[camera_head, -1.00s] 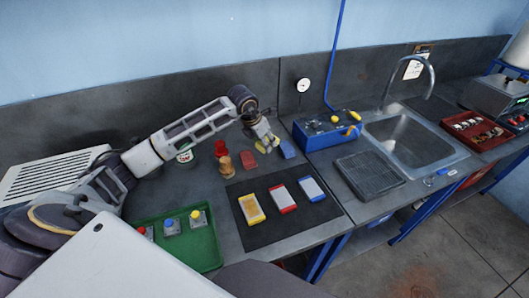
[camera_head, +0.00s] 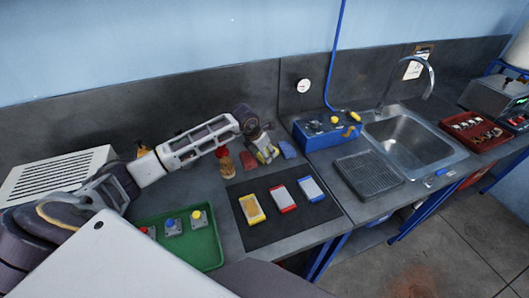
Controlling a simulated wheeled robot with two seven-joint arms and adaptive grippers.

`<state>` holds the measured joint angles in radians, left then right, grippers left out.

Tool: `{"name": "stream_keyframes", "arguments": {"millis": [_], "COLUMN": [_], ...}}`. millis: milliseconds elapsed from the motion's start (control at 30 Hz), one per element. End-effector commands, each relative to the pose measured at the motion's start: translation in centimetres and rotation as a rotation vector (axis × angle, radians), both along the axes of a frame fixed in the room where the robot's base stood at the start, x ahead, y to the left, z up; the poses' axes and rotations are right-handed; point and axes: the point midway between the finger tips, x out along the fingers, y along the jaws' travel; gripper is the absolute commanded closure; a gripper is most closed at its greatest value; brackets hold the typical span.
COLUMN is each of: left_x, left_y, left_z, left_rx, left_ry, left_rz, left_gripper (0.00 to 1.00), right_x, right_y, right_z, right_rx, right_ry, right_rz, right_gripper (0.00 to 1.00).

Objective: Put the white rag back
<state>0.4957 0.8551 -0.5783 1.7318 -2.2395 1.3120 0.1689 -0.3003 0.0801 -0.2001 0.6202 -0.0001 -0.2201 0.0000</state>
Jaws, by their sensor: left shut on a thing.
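My left gripper (camera_head: 267,155) is low over the back of the bench, between a red block (camera_head: 249,159) and a blue block (camera_head: 288,149). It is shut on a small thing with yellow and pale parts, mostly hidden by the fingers. I cannot tell if this is the white rag, and I make out no white rag elsewhere. My right gripper is not in view.
A green tray (camera_head: 203,247) with push buttons lies front left. A blue box (camera_head: 326,133), a dark ribbed tray (camera_head: 369,174) and a sink (camera_head: 405,143) are on the right.

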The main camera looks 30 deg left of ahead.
Motion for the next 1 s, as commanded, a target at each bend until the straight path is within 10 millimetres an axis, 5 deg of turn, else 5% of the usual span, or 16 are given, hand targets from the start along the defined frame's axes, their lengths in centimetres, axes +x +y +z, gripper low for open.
{"name": "stream_keyframes", "arguments": {"millis": [467, 500, 567, 1000], "left_x": [0.02, 0.01, 0.01, 0.02], "left_y": [0.00, -0.01, 0.00, -0.01], "left_z": [-0.57, -0.61, -0.55, -0.39], "left_rx": [0.001, 0.001, 0.000, 0.001], "left_ry": [-0.001, -0.001, -0.001, -0.001], "left_rz": [-0.001, -0.001, -0.001, -0.001], "left_gripper": [0.72, 0.51, 0.44, 0.43], "right_x": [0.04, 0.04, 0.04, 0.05], "right_y": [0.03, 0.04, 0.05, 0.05], "right_z": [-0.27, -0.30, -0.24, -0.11], "right_rx": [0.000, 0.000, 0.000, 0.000], "right_ry": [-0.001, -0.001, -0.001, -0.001], "right_rz": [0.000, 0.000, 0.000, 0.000], "right_gripper": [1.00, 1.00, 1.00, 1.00]}}
